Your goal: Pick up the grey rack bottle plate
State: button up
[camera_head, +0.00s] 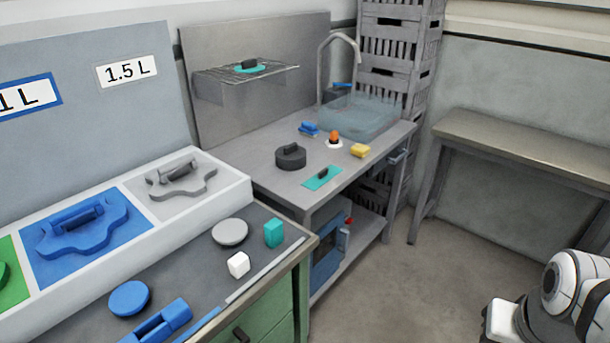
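The grey rack bottle plate (182,180) is a flat, wavy-edged grey piece with a raised bar handle on top. It lies on the grey square at the right end of the white sloped tray (237,186), beside a blue plate of similar shape (82,230). A white and dark part of my arm shows at the lower right, far from the plate. My gripper's fingertips cannot be made out there, so its opening is not visible.
Below the tray, the counter holds a grey disc (230,232), a teal block (274,233), a white cube (238,265) and a blue disc (129,299). A sink bench (260,180) stands behind. Open floor (400,285) lies between counter and arm.

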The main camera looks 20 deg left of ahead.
aim_at(230, 231)
jog(key=u, duration=0.55)
jog(key=i, duration=0.95)
jog(key=u, duration=0.75)
jog(key=k, duration=0.9)
jog(key=u, duration=0.2)
jog(key=i, duration=1.4)
jog(key=z, duration=0.05)
